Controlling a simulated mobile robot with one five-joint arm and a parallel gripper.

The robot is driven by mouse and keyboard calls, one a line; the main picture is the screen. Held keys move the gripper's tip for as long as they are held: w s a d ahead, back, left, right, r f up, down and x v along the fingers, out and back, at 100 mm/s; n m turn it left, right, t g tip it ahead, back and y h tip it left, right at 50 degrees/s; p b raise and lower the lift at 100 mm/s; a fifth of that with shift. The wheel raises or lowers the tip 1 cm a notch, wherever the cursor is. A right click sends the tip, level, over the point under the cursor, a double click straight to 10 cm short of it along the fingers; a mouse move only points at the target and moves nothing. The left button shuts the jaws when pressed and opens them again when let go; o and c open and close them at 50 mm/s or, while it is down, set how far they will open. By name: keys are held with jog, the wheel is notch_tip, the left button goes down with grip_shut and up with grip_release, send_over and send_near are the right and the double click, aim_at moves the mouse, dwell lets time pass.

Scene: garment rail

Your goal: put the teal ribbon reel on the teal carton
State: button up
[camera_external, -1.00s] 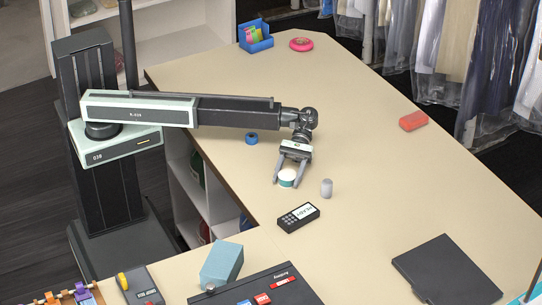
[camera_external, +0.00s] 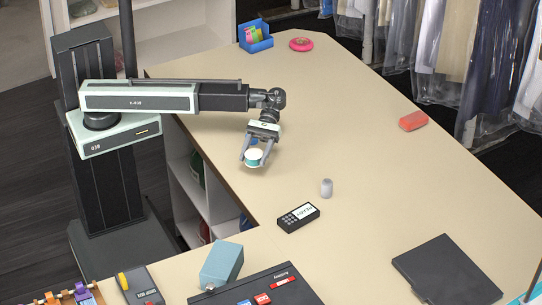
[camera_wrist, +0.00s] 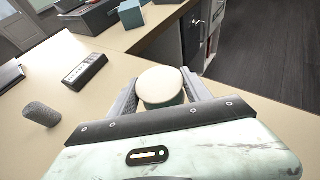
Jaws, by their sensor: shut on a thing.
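The teal ribbon reel (camera_external: 254,155) has a pale round top and a teal side. My gripper (camera_external: 254,160) is shut on it, one finger on each side, over the left part of the table. In the wrist view the reel (camera_wrist: 161,86) sits upright between the fingers, its lower part partly hidden by my gripper body. How high it is above the table is hard to tell. The teal carton (camera_external: 222,263) is a box at the near end of the table, well in front of my gripper. It also shows at the top of the wrist view (camera_wrist: 131,14).
A black handheld device (camera_external: 298,217) and a grey cylinder (camera_external: 326,188) stand between my gripper and the near end. A dark case (camera_external: 250,290) lies beside the carton.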

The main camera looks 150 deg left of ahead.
jog(key=s+d, duration=0.2)
jog(key=s, duration=0.1)
jog(key=shift+d+r, duration=0.1)
jog(key=shift+r, duration=0.05)
